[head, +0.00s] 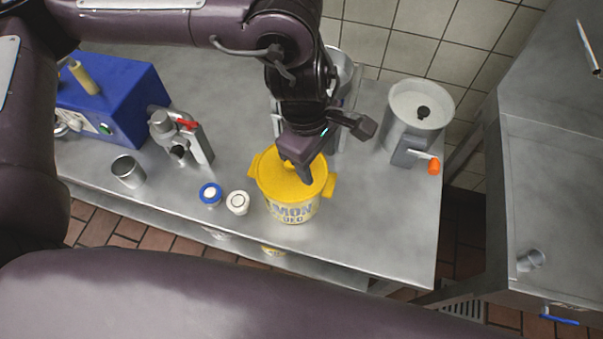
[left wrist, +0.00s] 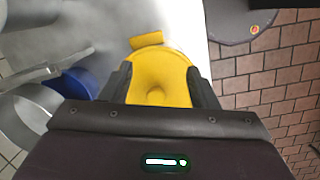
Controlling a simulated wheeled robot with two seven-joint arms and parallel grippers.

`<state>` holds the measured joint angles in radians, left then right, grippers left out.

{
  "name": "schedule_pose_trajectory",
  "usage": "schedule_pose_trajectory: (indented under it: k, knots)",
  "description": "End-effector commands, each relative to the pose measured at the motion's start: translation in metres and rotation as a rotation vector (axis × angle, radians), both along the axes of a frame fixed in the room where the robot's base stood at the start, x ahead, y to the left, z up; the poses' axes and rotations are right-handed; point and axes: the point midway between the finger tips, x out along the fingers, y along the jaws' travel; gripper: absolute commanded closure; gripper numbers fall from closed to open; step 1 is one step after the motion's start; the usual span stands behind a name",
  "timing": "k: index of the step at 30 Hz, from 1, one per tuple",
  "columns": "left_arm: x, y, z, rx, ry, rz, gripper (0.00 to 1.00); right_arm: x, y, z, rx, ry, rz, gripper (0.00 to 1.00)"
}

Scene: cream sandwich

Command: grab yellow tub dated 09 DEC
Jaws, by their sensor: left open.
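A yellow tub (head: 291,196) with a yellow lid and side handles stands upright on the metal counter. Its front carries print that reads in part "MON" and "DEC"; the day number is not clear. My left gripper (head: 303,172) is right above the lid, fingers pointing down. In the left wrist view the yellow lid (left wrist: 160,77) lies between the two open fingers (left wrist: 158,88). I cannot tell whether the fingers touch it. My right gripper is not in view.
A white-lidded jar (head: 238,203) and a blue-lidded jar (head: 210,195) stand just left of the tub. Further left are a metal cup (head: 128,171), a metal device (head: 180,139) and a blue machine (head: 118,103). A large metal container (head: 418,107) stands right. Counter right of the tub is clear.

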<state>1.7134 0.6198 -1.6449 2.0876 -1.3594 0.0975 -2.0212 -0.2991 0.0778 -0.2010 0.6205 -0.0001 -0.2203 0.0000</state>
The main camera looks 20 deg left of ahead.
Motion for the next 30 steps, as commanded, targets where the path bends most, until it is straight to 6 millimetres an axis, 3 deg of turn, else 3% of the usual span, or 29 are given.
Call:
schedule_pose_trajectory:
  k: [1, 3, 7, 30]
  knots:
    - [0.008, 0.02, 0.008, 0.053, -0.007, -0.018, 0.46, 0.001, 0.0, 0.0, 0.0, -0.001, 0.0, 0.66]
    - [0.011, 0.04, 0.014, 0.106, 0.003, -0.041, 0.46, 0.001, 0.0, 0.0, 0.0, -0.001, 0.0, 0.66]
    - [0.013, 0.058, 0.02, 0.155, 0.017, -0.06, 0.46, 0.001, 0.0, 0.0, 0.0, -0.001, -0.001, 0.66]
    - [0.02, 0.057, -0.055, 0.16, 0.018, -0.064, 0.46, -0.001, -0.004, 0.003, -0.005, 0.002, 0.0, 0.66]
